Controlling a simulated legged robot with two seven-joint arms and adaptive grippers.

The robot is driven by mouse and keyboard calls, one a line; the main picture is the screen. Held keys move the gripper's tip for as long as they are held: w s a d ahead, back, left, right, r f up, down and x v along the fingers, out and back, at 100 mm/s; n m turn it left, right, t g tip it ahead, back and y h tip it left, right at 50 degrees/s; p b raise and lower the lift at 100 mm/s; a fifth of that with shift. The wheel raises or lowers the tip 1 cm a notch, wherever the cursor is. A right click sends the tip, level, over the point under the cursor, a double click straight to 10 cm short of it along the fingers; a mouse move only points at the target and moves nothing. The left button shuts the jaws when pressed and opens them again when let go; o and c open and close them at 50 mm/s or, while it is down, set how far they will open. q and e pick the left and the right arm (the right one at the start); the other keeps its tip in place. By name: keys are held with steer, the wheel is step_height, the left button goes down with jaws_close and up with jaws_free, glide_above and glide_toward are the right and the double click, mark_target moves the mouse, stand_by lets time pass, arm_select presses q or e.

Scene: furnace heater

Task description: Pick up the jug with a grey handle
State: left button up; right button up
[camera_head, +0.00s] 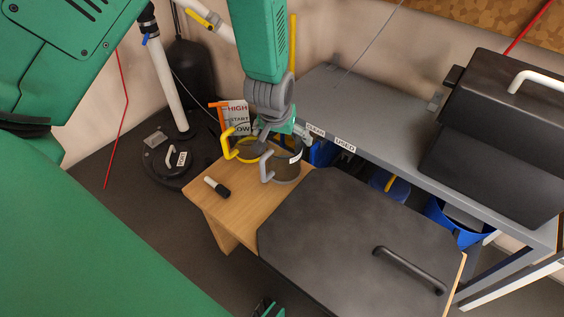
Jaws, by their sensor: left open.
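The jug with a grey handle (287,170) stands upright at the back of a small wooden table, its handle facing left and toward me. A jug with a yellow handle (245,152) stands just left of it. My left gripper (277,136) is open and points down from above, at the rim of the grey-handled jug. Its fingertips are small and partly hidden, so I cannot tell whether they touch the jug. A small dark green and black part at the bottom edge (266,308) looks like my right gripper, mostly cut off.
A black-and-white marker-like object (217,187) lies on the wooden table (237,201). A dark lid with a handle (340,235) covers the front right. A grey bench (390,143) with labels and a dark furnace box (500,130) stand behind. A sign (236,116) stands behind the jugs.

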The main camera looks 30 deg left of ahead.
mark_target(283, 143)
arm_select(q)
steer(key=b+x, duration=0.2)
steer(key=x, duration=0.2)
steer(key=shift+f, duration=0.3)
steer(key=c, duration=1.4)
steer(key=shift+a, duration=0.1)
steer(key=shift+c, duration=0.2)
